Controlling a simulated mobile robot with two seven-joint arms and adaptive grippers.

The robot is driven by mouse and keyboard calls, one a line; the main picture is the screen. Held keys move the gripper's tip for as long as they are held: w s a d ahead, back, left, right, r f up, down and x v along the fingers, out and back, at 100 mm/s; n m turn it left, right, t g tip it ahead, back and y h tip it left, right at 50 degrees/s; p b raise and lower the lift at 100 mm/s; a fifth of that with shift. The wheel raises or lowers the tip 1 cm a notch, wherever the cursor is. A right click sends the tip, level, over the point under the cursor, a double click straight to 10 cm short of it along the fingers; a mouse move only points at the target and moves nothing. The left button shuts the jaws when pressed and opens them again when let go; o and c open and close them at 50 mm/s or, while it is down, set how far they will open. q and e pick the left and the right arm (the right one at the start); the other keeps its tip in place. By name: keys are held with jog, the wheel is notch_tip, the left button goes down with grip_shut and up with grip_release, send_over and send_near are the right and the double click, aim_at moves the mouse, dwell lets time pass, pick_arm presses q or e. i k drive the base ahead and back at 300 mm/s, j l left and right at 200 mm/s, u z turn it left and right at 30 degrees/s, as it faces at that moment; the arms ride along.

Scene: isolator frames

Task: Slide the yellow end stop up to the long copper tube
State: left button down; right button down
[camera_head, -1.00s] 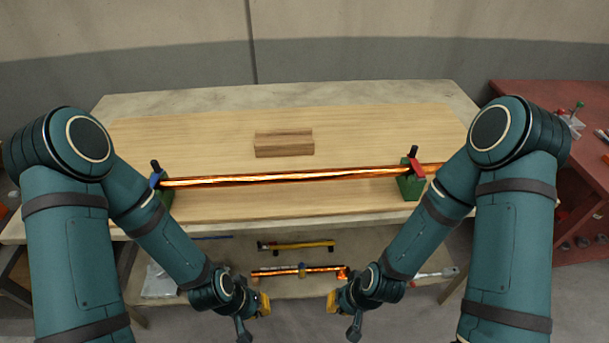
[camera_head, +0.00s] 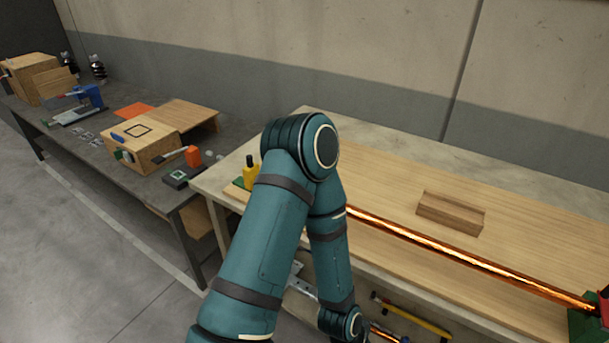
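The yellow end stop (camera_head: 250,172) stands at the left end of the wooden board, with a black knob on top and a green part at its foot. The long copper tube (camera_head: 470,257) runs across the board toward the lower right. Its left end is hidden behind my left arm, so I cannot tell the gap between tube and end stop. A green support (camera_head: 583,326) with a red clamp holds the tube at the right edge. My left arm crosses the middle of the view; its gripper is below the frame. My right gripper is out of view.
A wooden block (camera_head: 450,212) lies on the board (camera_head: 390,184) behind the tube. A dark side bench (camera_head: 92,138) with wooden boxes and tools stands at the left. A yellow-handled tool (camera_head: 412,316) lies below the tabletop. The board behind the tube is mostly clear.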

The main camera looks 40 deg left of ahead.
aim_at(250, 171)
jog(key=u, duration=1.65)
